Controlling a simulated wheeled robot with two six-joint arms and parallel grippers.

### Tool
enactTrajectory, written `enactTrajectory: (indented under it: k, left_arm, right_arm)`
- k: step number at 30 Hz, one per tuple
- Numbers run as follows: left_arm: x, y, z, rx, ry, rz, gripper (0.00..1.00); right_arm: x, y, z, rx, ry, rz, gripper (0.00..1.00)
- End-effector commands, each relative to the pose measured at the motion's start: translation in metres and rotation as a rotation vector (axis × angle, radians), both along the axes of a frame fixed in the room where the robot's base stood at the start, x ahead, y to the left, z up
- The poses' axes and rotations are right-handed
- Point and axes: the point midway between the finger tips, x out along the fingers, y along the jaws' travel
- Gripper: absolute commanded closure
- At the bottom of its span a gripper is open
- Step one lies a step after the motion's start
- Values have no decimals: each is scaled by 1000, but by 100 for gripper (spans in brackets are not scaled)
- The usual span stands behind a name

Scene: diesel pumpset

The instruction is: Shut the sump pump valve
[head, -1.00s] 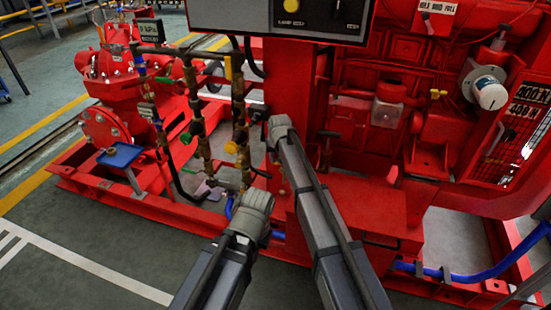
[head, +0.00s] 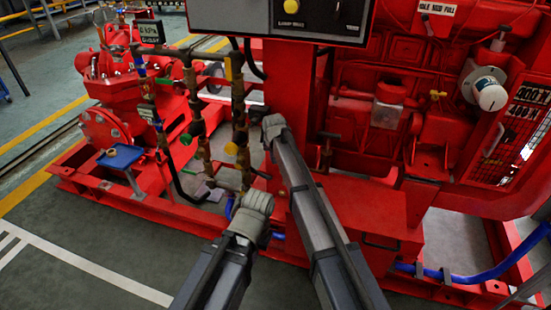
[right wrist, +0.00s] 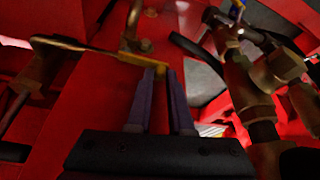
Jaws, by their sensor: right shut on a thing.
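In the right wrist view, my right gripper (right wrist: 162,72) is shut on a yellow lever (right wrist: 137,58). The lever's end sits between the fingertips, and its thin arm runs left to brass pipework. In the head view, brass valves stand in pipe columns, with a yellow handle (head: 231,148) and a green handle (head: 186,138). Both of my arms reach in from the bottom, but the grippers are hidden there. I cannot tell which head-view valve the held lever belongs to. My left gripper is out of sight.
A control panel (head: 281,20) hangs above the pipework. The red engine (head: 365,110) stands on the right and the red pump (head: 108,85) on the left. Brass fittings (right wrist: 255,95) crowd the right wrist view's right side. Open floor (head: 70,240) lies at lower left.

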Motion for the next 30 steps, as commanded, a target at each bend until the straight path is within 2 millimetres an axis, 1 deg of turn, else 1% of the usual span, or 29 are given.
enactTrajectory:
  k: [5,6,12,14,23,26,30]
  left_arm:
    - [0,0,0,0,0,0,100]
    - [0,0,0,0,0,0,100]
    - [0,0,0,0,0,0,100]
    - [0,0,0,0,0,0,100]
    - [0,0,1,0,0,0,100]
    - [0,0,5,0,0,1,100]
    - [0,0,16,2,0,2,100]
  right_arm:
    - [0,-1,0,0,-1,0,100]
    - [0,-1,0,0,-1,0,79]
    - [0,0,0,0,-1,1,56]
    - [0,0,0,0,-1,1,51]
    - [0,0,1,0,-1,1,51]
    - [-1,0,5,0,-1,1,51]
    - [-6,0,16,0,-1,1,51]
